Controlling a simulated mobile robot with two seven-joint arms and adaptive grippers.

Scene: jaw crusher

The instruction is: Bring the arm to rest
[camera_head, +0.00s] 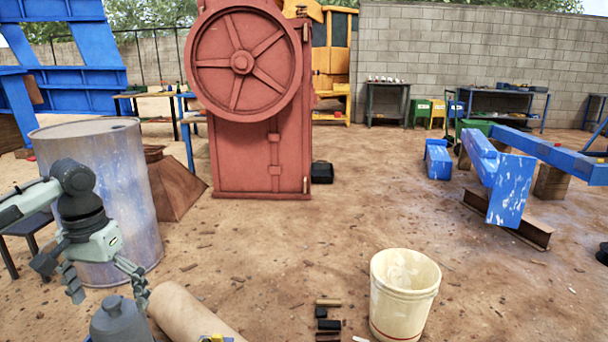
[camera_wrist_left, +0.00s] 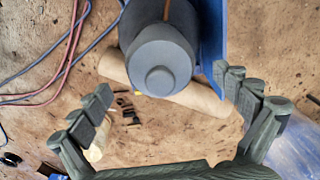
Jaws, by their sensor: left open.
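My left arm comes in from the left edge of the head view and hangs in front of a dented blue-grey drum. My left gripper (camera_head: 104,283) is open, its fingers spread and pointing down, with nothing between them. A grey canister-like thing (camera_head: 120,322) with a round knob on top is just below the gripper, cut off by the bottom edge. In the left wrist view the open fingers (camera_wrist_left: 168,98) frame the lower side of this grey thing (camera_wrist_left: 160,65); I see no finger closed on it. My right gripper is not in view.
The drum (camera_head: 120,190) stands close behind the left gripper. A tan roll (camera_head: 190,312) lies beside the grey thing. A cream bucket (camera_head: 403,300) stands at front right. The red crusher (camera_head: 258,150) is behind. Blue beams (camera_head: 505,180) lie at right. Open dirt lies in the middle.

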